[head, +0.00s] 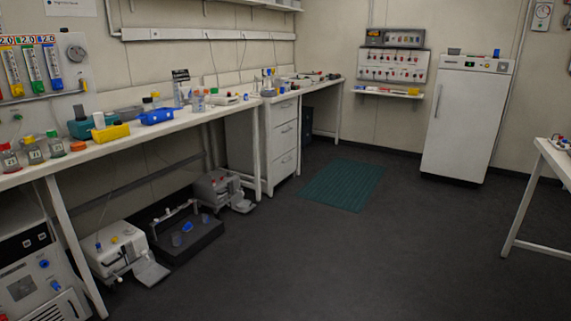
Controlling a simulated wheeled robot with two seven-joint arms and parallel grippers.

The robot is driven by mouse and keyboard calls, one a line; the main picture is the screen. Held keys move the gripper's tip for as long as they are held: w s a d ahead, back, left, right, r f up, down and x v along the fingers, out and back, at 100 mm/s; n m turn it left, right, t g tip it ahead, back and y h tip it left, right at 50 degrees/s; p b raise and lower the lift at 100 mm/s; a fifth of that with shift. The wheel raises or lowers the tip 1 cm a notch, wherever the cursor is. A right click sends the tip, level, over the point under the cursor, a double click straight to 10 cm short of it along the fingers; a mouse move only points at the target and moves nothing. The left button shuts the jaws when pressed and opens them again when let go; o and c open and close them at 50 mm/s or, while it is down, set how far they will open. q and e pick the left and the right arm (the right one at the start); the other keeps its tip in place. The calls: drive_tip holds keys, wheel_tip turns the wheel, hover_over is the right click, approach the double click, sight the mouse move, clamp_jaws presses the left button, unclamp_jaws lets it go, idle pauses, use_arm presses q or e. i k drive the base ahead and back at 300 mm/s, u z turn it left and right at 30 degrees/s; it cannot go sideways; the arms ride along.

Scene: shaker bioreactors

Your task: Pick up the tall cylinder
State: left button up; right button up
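I cannot make out for certain which thing is the tall cylinder. Small upright items stand on the long white bench (150,130) at left, including a narrow one (267,82) near its far end, too small to identify. Several capped bottles stand at the bench's near end, among them a red-capped bottle (9,158) and a yellow-capped bottle (32,152). Upright tubes with yellow, green and blue parts, such as the green one (32,68), are on the wall panel above. Neither of my grippers is in view.
Open dark floor (300,260) fills the middle, with a green mat (342,185) farther back. A white drawer unit (285,140) and a white fridge (465,120) stand at the back. Machines, one a white box (118,250), sit below the bench. Another white table (555,160) is at right.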

sight(174, 81)
drive_tip(key=u, duration=0.1)
drive_tip(key=i, duration=3)
drive_tip(key=u, duration=0.25)
